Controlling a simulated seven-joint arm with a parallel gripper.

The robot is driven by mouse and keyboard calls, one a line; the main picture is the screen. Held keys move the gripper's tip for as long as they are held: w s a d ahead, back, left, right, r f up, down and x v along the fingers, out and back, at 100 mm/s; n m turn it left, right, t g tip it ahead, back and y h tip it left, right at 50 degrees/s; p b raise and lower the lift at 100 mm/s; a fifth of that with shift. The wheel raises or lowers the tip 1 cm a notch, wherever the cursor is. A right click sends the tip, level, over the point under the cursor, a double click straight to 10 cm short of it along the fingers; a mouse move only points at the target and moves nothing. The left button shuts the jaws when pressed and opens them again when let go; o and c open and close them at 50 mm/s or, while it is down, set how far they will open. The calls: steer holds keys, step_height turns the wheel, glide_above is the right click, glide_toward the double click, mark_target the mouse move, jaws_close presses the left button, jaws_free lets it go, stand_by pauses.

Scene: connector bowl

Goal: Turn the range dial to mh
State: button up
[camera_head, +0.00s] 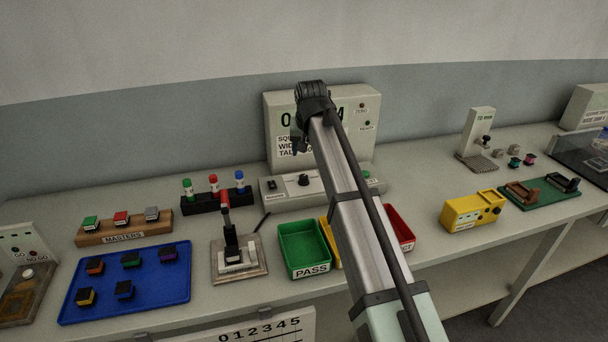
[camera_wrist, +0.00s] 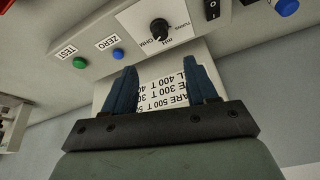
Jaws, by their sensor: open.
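The range dial is a black knob (camera_wrist: 160,28) on a pale face plate in the wrist view, with mH, OHM and TURNS marks printed around it upside down. I cannot clearly tell which mark it points to. It also shows on the front console (camera_head: 304,180) of the meter in the head view. My gripper (camera_wrist: 160,70) is open and empty, its two blue-grey fingers apart and not touching the dial. In the head view my gripper (camera_head: 298,142) hangs in front of the meter's upright panel (camera_head: 275,103), above and behind the dial.
A green TEST button (camera_wrist: 79,62), a blue ZERO button (camera_wrist: 118,54) and a black rocker switch (camera_wrist: 212,10) flank the dial. A green PASS bin (camera_head: 303,242), a lever fixture (camera_head: 238,260) and a rack of markers (camera_head: 215,202) stand near the console.

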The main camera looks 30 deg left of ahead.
mark_target(304, 176)
steer(key=x, duration=1.3)
steer(key=shift+f, duration=0.4)
steer(key=shift+c, duration=0.2)
steer(key=c, duration=1)
steer(key=shift+n, duration=0.4)
steer(key=n+g, duration=0.1)
steer(key=n, duration=0.1)
steer(key=n+g+y, duration=0.1)
steer(key=n, duration=0.2)
steer(key=shift+w+n, duration=0.2)
steer(key=shift+n, duration=0.1)
steer(key=n+g, duration=0.1)
steer(key=n, duration=0.1)
steer(key=n+g, duration=0.1)
steer(key=n, duration=0.2)
steer(key=shift+y, duration=0.4)
steer(key=shift+d+n, duration=0.1)
steer(key=shift+n, duration=0.3)
